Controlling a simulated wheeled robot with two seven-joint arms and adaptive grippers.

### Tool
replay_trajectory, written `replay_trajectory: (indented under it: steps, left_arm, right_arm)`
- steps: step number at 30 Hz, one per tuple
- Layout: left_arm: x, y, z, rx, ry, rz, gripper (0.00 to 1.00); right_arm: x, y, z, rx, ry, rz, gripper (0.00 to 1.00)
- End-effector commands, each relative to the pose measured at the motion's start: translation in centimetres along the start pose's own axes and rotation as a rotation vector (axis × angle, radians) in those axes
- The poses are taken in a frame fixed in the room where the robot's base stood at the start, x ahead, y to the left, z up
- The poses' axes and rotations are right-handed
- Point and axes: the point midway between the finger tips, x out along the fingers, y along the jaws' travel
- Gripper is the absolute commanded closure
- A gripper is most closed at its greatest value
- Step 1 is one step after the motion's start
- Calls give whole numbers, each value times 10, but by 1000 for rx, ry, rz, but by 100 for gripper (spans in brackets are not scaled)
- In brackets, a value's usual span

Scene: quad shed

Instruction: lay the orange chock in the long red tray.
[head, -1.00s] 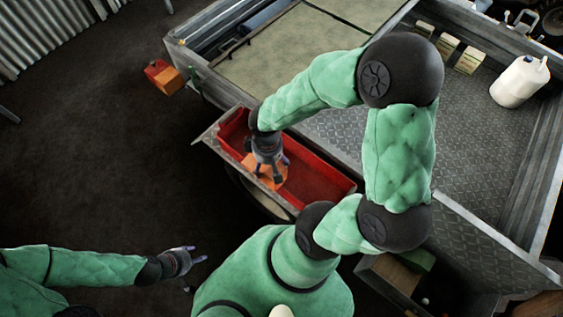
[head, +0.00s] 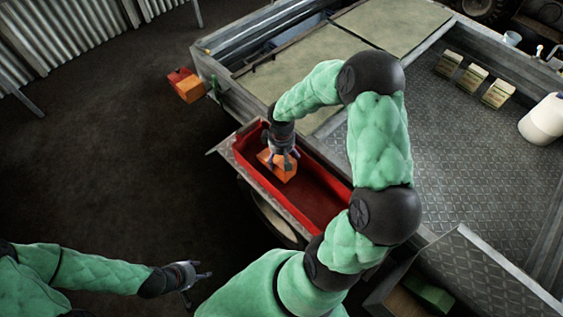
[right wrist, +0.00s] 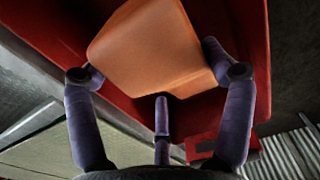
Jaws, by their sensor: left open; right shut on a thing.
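The orange chock (head: 283,168) is in my right gripper (head: 283,158), at the left part of the long red tray (head: 322,200). In the right wrist view the chock (right wrist: 150,48) fills the space between the fingers of the gripper (right wrist: 160,80), with the red tray (right wrist: 255,50) behind it. The chock is within the tray's outline; I cannot tell whether it touches the tray floor. My fingers hide part of it. My left gripper (head: 200,276) is open and empty, out over the dark floor at lower left.
The tray sits in a metal side compartment of the trailer bed (head: 440,150). Small boxes (head: 472,78) and a white jug (head: 545,122) stand on the bed. The floor at left is clear.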

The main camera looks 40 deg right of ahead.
Motion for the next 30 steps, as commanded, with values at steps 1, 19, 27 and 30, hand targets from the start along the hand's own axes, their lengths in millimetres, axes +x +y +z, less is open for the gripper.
replay_trajectory:
  steps: [1,19,27,30]
  left_arm:
    - [2,-1,0,0,0,0,51]
    - [21,-8,-1,0,0,0,51]
    - [23,-8,-1,0,0,0,51]
    - [23,-8,-1,0,0,0,51]
  right_arm:
    - [3,2,-2,1,1,0,65]
    - [39,5,-6,0,1,1,65]
    - [42,4,-5,-1,0,0,0]
    - [42,4,-5,0,0,0,0]
